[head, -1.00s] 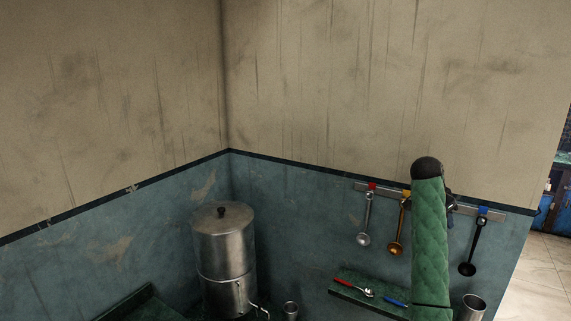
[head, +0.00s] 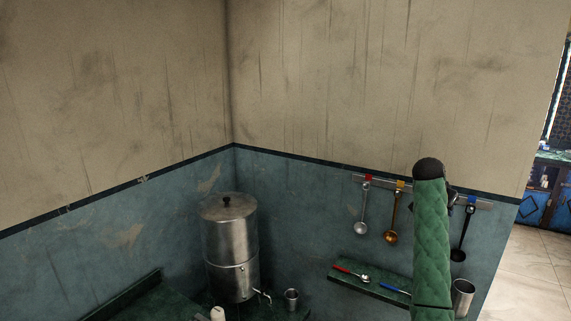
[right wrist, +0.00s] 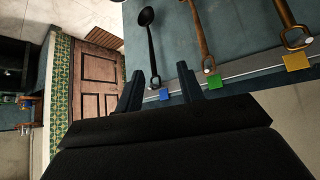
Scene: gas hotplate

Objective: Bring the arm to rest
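My right arm (head: 430,245), in a green padded sleeve with a black end, stands up at the right of the head view, in front of the utensil rail. My right gripper shows in the right wrist view (right wrist: 159,90). Its two dark fingers are apart with nothing between them; a blue tab (right wrist: 164,94) and the rail show beyond the gap. In the head view the gripper is mostly hidden behind the arm. My left arm and gripper are in neither view.
A wall rail (head: 378,184) carries hanging ladles, including a black one (head: 461,240). Below is a green shelf (head: 350,284) with a red-handled utensil (head: 352,272). A steel urn (head: 229,250) stands in the corner beside a steel cup (head: 291,299). Open floor (head: 525,262) lies at right.

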